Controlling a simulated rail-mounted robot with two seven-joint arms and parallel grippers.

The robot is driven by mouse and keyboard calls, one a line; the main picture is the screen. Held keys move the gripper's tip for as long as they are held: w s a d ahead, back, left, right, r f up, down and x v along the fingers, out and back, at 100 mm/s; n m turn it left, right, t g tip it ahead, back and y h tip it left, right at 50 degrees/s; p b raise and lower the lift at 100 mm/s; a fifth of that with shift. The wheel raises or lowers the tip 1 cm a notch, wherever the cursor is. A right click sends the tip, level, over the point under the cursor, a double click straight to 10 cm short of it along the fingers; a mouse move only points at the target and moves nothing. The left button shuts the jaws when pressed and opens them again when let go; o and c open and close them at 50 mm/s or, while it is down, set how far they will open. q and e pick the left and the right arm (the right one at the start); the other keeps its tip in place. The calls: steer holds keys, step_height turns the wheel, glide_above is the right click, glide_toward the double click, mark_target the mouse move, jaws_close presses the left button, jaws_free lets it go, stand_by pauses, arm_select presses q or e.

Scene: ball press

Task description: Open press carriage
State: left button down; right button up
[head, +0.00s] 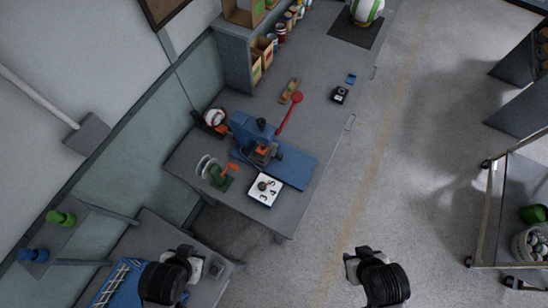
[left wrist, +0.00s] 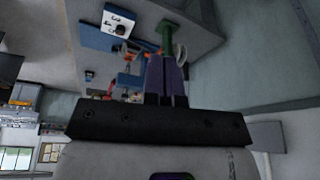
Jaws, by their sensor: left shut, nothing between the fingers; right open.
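The blue press (head: 243,130) stands on the grey bench in the head view, with a red-knobbed lever (head: 297,97) angled up and right. A small orange part (head: 262,151) shows low at its front; the carriage's exact position is too small to tell. My left gripper (head: 190,256) is at the bottom left, well short of the press. In the left wrist view its fingers (left wrist: 166,76) are together and empty, with part of the bench scene behind them. My right gripper (head: 354,262) is open and empty at the bottom, over the floor, away from the bench.
A blue mat (head: 295,168) lies by the press, with a white numbered plate (head: 265,190) near the front edge. A green and orange tool (head: 222,175) stands left of it. A cart (head: 482,215) stands at right. The floor between is clear.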

steer(key=shift+s+d+f, duration=0.1)
steer(key=shift+s, duration=0.15)
